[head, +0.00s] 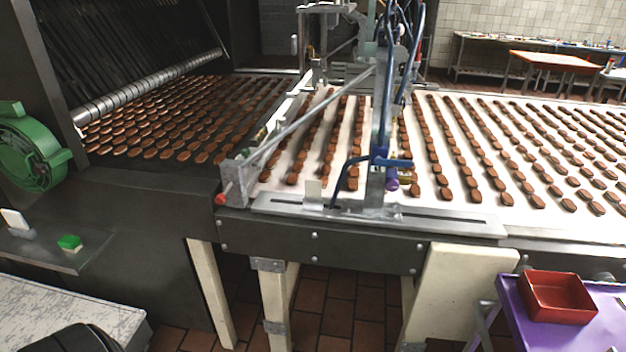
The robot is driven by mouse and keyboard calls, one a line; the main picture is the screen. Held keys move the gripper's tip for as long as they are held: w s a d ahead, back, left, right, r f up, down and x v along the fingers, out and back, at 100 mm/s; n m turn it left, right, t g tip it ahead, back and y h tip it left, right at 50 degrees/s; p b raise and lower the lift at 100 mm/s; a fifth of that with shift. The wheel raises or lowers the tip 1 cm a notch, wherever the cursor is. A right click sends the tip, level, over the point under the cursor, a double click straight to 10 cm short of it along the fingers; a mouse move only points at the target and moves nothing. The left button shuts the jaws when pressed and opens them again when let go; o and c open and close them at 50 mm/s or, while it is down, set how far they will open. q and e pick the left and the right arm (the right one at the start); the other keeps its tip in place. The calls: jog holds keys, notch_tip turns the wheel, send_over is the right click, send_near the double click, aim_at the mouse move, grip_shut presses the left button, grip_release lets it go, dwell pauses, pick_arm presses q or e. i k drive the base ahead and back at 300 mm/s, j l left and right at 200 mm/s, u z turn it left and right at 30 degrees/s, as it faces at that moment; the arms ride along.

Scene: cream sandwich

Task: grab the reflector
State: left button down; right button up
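I cannot tell for certain which thing is the reflector. A small pale upright plate (14,218) stands on a grey foot on the metal shelf at the left. Another small pale upright plate (313,191) stands on the near edge rail of the conveyor, left of the blue-handled fixture. A black rounded shape at the bottom left edge may be part of my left arm; no fingers show there. Neither gripper's fingertips are in view.
A metal shelf (92,252) at the left holds a green-topped block (70,243). The conveyor (440,207) carries rows of brown biscuits. A red tray (557,297) sits on a purple cart (517,303) at the lower right. Brick floor shows beneath the conveyor.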

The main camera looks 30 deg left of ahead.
aim_at(312, 186)
jog(key=u, duration=1.05)
